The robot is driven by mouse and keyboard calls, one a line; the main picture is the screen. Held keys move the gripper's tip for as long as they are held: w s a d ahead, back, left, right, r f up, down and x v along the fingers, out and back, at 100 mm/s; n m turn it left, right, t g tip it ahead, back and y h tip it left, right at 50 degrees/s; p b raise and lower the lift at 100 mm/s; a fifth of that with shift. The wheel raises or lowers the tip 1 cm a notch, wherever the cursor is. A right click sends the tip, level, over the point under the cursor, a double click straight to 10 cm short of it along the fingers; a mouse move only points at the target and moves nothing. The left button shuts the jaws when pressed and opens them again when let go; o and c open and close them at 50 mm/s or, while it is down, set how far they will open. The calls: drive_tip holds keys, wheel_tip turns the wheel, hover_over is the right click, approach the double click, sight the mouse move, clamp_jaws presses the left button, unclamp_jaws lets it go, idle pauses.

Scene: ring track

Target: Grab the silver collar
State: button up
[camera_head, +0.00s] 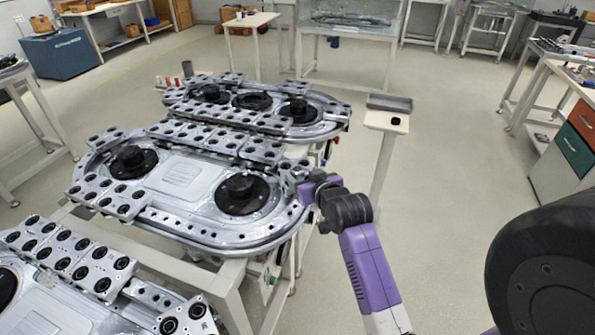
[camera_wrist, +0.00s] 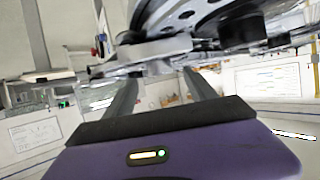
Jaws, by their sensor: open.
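My gripper (camera_head: 303,188) is at the right edge of the middle ring track (camera_head: 180,180), beside its rim. In the wrist view my gripper (camera_wrist: 160,82) has its two dark fingers apart, pointing at the track's edge. A smooth silver piece (camera_wrist: 152,50), which looks like the silver collar, lies just past and above the gap between the fingers. I cannot tell whether the fingers touch it. In the head view the collar cannot be told apart from the silver parts at the track's edge, partly hidden by my purple wrist.
More track with black hubs (camera_head: 240,188) and rows of drilled silver carriages (camera_head: 210,138) stands close to the left. A small side table (camera_head: 385,122) with a grey tray (camera_head: 390,102) stands behind my gripper. Open floor (camera_head: 450,150) lies to the right.

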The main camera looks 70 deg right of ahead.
sight(298, 170)
drive_tip(key=shift+p+x, duration=0.3)
drive_tip(key=shift+x, duration=1.65)
drive_tip(key=shift+r, duration=0.1)
drive_tip(key=shift+c, duration=0.5)
clamp_jaws()
